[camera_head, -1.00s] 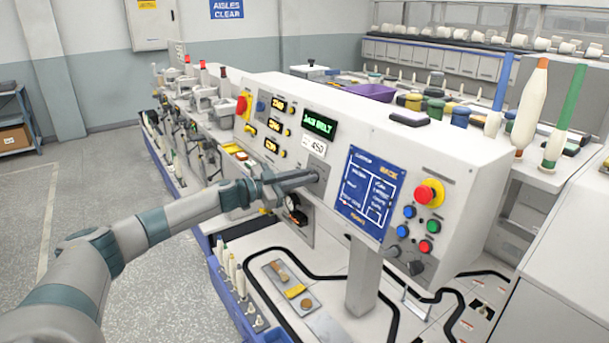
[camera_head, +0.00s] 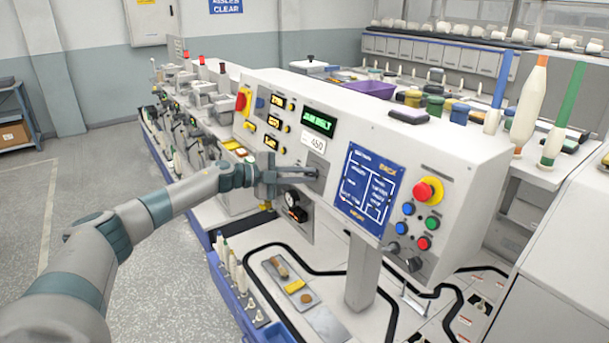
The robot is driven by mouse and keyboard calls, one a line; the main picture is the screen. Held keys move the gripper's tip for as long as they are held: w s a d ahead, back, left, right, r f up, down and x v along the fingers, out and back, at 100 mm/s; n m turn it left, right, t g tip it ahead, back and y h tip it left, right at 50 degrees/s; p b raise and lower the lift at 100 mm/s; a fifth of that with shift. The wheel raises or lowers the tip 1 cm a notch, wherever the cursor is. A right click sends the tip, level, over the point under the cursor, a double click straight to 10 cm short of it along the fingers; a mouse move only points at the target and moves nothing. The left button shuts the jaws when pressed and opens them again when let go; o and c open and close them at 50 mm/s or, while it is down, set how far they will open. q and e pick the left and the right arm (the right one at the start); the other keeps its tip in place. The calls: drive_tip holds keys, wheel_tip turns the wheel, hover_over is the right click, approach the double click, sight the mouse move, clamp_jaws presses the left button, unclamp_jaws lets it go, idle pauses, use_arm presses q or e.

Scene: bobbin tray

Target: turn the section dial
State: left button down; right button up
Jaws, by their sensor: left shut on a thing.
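The section dial is mostly hidden behind my gripper's fingers, on a grey plate (camera_head: 316,164) in the front of the white control panel (camera_head: 452,165). My left gripper (camera_head: 311,174) comes in from the left and is shut on the dial, its fingers pointing right against the plate. A green-lit display (camera_head: 320,123) and a white label reading 450 (camera_head: 314,143) are just above. The dial's angle cannot be read. My right gripper is not in view.
A round gauge (camera_head: 292,198) sits just below my left gripper. A red stop button (camera_head: 428,190) and several coloured buttons are at the panel's right. Below, a small metal tray (camera_head: 285,272) holds small parts. Tall bobbins (camera_head: 530,105) stand at the right. Open floor lies left.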

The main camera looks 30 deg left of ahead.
use_arm(q)
drive_tip(key=shift+m, duration=0.6)
drive_tip(key=c, duration=1.8)
unclamp_jaws()
